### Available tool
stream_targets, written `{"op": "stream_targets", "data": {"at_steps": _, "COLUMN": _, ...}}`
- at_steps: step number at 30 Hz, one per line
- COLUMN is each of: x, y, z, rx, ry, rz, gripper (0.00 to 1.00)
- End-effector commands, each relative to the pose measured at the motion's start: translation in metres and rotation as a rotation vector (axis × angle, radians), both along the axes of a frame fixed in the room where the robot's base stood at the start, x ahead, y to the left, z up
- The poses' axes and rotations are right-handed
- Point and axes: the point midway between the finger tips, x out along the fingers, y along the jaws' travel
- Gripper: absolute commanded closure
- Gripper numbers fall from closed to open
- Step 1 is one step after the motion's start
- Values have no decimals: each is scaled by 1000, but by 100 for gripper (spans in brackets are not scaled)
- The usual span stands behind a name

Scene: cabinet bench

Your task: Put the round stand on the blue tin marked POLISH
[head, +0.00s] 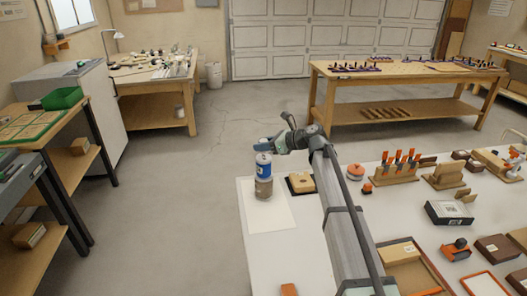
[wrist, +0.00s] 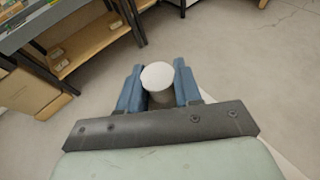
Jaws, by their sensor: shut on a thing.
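The blue tin (head: 264,168) with a pale band stands on top of a grey-brown tin (head: 263,189) at the left of the bench in the head view. Its lettering is too small to read. My gripper (head: 265,146) is level at the top of this stack, coming in from the right. In the wrist view its blue fingers are shut on the round stand (wrist: 157,76), which shows a white round top and a dark grey side. In the head view the stand is mostly hidden by the fingers. I cannot tell whether it touches the tin.
The stack stands on a white sheet (head: 267,220). A dark-edged wooden block (head: 300,183) with a round feature lies close to its right. Racks, boxes and orange items crowd the bench beyond my arm. The front of the sheet is clear.

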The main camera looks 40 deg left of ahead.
Motion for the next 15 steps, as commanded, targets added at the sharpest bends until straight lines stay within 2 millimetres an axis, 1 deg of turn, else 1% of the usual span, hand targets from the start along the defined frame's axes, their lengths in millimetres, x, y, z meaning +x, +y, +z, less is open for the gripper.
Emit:
{"op": "stream_targets", "data": {"at_steps": 1, "x": 0, "y": 0, "z": -8, "rx": -1, "ry": 1, "rz": 1, "gripper": 94}}
{"op": "stream_targets", "data": {"at_steps": 3, "x": 0, "y": 0, "z": -17, "rx": -1, "ry": 1, "rz": 1, "gripper": 94}}
{"op": "stream_targets", "data": {"at_steps": 6, "x": 0, "y": 0, "z": -25, "rx": 0, "ry": 1, "rz": -1, "gripper": 94}}
{"op": "stream_targets", "data": {"at_steps": 15, "x": 0, "y": 0, "z": -26, "rx": 0, "ry": 0, "rz": -1, "gripper": 94}}
